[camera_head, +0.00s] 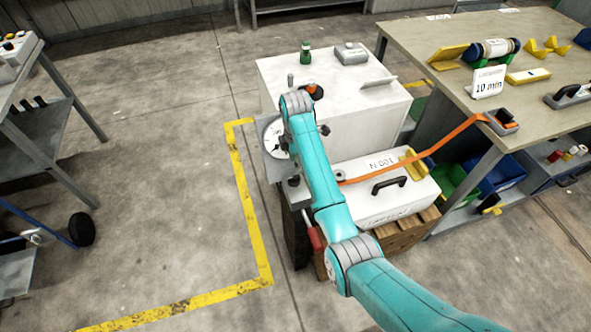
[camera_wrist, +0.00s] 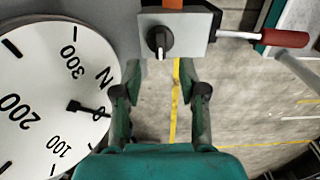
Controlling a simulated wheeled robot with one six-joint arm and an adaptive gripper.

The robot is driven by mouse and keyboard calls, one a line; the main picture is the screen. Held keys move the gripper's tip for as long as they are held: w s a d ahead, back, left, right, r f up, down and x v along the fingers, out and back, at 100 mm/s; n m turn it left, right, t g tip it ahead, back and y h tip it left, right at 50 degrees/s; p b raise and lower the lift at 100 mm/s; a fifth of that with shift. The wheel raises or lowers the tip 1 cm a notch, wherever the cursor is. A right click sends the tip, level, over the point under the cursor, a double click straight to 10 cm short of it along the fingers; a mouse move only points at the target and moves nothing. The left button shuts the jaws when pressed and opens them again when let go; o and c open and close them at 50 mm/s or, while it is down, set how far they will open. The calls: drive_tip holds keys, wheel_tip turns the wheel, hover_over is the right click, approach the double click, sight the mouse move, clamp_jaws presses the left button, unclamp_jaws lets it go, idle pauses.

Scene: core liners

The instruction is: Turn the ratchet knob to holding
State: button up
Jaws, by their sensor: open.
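The ratchet knob (camera_wrist: 159,41) is a small black knob with a pale mark, on a grey plate (camera_wrist: 193,44) at the top of the wrist view. Its mark points down in that picture. I cannot read any position labels. My gripper (camera_wrist: 158,78) is open and empty, its two fingers apart on either side of the line to the knob. The knob lies beyond the fingertips and I see no contact. In the head view my teal arm hides the gripper, and I cannot make out the knob.
A round dial (camera_wrist: 45,100) marked in N fills the left of the wrist view, close to one finger. A lever with a red handle (camera_wrist: 285,38) sticks out right. In the head view an orange strap (camera_head: 420,154) runs to the bench (camera_head: 423,40).

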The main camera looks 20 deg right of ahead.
drive_tip(key=shift+r, duration=2.15)
